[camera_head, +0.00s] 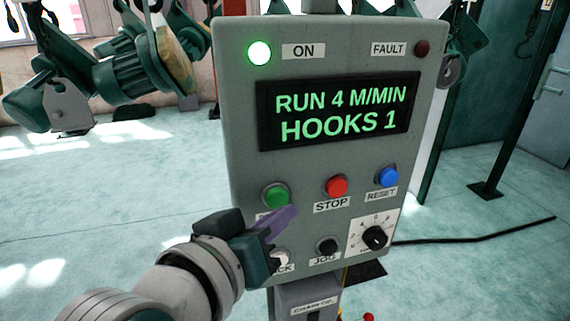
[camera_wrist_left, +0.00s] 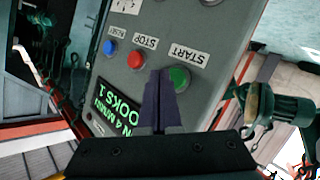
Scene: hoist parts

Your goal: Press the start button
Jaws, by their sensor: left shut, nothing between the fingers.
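The green start button (camera_head: 275,196) is at the left of the button row on a grey control panel (camera_head: 235,100). It also shows in the left wrist view (camera_wrist_left: 179,78), beside the START label (camera_wrist_left: 188,53). My left gripper (camera_head: 292,212) is shut and empty, its purple fingertips just below and right of the green button in the head view. In the wrist view the fingertips overlap the button's edge; I cannot tell whether they touch it. The display (camera_head: 338,110) reads RUN 4 M/MIN, HOOKS 1, and the ON lamp (camera_head: 259,53) is lit. My right gripper is not in view.
The red stop button (camera_head: 337,186) and blue reset button (camera_head: 388,177) sit right of the green one. A black jog button (camera_head: 327,246) and a dial (camera_head: 375,237) are below. Green machinery (camera_head: 130,62) stands behind left. A black cable (camera_head: 480,238) crosses the floor.

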